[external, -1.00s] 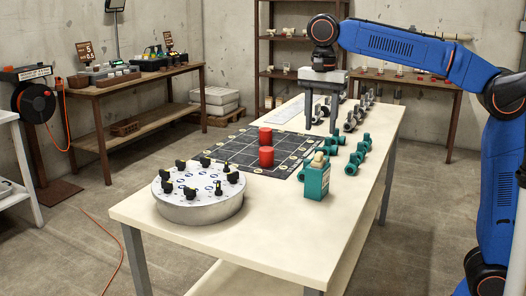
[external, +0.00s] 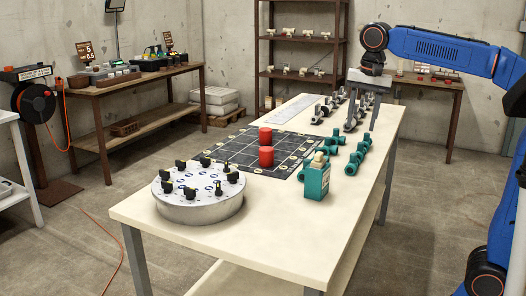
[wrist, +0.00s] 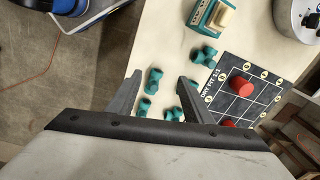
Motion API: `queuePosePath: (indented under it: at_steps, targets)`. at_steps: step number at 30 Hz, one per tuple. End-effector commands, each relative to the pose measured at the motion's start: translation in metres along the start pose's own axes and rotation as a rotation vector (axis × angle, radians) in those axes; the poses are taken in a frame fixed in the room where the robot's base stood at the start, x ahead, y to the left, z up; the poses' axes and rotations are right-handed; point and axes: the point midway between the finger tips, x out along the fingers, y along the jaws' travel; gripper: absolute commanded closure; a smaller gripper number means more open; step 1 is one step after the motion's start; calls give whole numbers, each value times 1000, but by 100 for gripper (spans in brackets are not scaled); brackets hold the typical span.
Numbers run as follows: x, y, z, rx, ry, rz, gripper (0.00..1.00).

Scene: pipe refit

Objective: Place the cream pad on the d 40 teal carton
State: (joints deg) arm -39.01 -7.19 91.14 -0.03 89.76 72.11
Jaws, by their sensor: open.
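The teal carton (external: 314,183) stands upright on the near right part of the table. A cream block (external: 318,162), which looks like the cream pad, sits on its top. In the wrist view, the carton (wrist: 200,17) shows at the top with the cream pad (wrist: 223,17) on it. My gripper (external: 359,126) is open and empty, farther back along the table's right side, apart from the carton. In the wrist view, its fingers (wrist: 159,77) are spread above the table with teal fittings beyond them. The carton's size label is too small to read.
Several teal pipe fittings (external: 352,168) lie behind the carton. Two red cylinders (external: 266,156) stand on the dark grid mat (external: 239,147). A round grey fixture with black knobs (external: 198,206) stands at the table's near left. The table's near right corner is clear.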

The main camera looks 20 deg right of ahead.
Motion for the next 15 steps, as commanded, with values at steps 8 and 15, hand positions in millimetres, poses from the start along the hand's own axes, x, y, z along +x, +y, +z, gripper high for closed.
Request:
queuePosePath:
  at_steps: [8,15]
  targets:
    - [46,122,-48,-165,73,-65,54]
    - [102,222,-58,-318,165,-86,54]
